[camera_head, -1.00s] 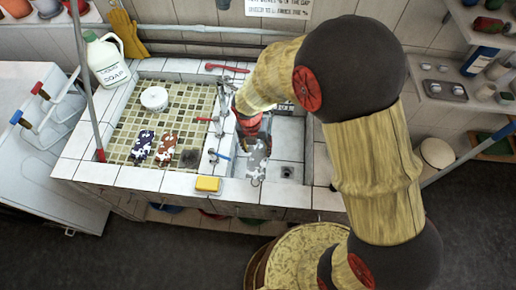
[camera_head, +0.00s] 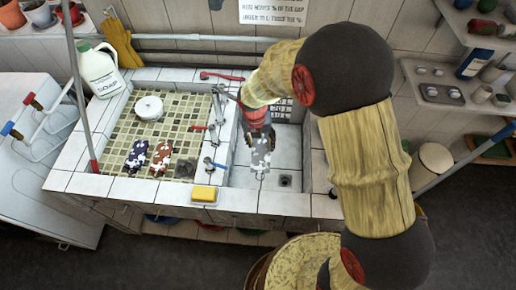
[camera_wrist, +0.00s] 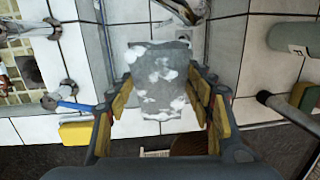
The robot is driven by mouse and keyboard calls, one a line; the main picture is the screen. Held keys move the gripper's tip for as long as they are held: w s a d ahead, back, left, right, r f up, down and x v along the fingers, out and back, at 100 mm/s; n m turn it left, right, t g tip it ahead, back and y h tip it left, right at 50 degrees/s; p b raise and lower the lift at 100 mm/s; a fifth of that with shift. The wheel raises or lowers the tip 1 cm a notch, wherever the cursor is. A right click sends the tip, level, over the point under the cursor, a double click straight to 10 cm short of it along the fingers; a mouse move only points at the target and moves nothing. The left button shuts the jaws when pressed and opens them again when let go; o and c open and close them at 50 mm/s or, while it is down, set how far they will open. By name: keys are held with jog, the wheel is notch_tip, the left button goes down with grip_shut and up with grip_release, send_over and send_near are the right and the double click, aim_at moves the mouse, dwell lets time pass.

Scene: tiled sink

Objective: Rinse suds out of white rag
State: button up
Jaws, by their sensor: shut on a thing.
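My gripper (camera_head: 258,132) is shut on a pale grey rag (camera_head: 260,157) with white suds patches, over the right-hand basin (camera_head: 240,179). In the wrist view, the rag (camera_wrist: 158,82) spans the space between the two yellow-padded fingers. White suds show on its face. A metal spout (camera_wrist: 186,10) lies just beyond the rag's far edge. I cannot make out a water stream. The blue-handled tap (camera_head: 215,164) and red-handled tap (camera_head: 199,127) stand on the divider left of the rag.
A yellow sponge (camera_head: 205,193) sits on the front ledge. A soap jug (camera_head: 98,72) stands at the back left.

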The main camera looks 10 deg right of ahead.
aim_at(264, 136)
jog(key=w, duration=0.1)
jog(key=w+d, duration=0.1)
jog(key=b, duration=0.1)
jog(key=shift+w+d+f, duration=0.25)
jog(key=shift+w+f, duration=0.1)
jog(key=shift+w, duration=0.05)
jog(key=shift+w+d+f+p, duration=0.25)
jog(key=shift+w+d, duration=0.25)
jog(key=shift+w, duration=0.4)
jog(key=shift+w+d+f+p, duration=0.1)
jog(key=shift+w+d+p, duration=0.35)
jog(key=shift+w, duration=0.45)
jog(key=shift+d, duration=0.15)
jog(key=shift+s+d, duration=0.25)
jog(key=shift+d, duration=0.15)
jog(key=shift+a+p, duration=0.1)
jog(key=shift+p, duration=0.2)
jog(key=shift+w+a, duration=0.25)
jog(key=shift+a, duration=0.2)
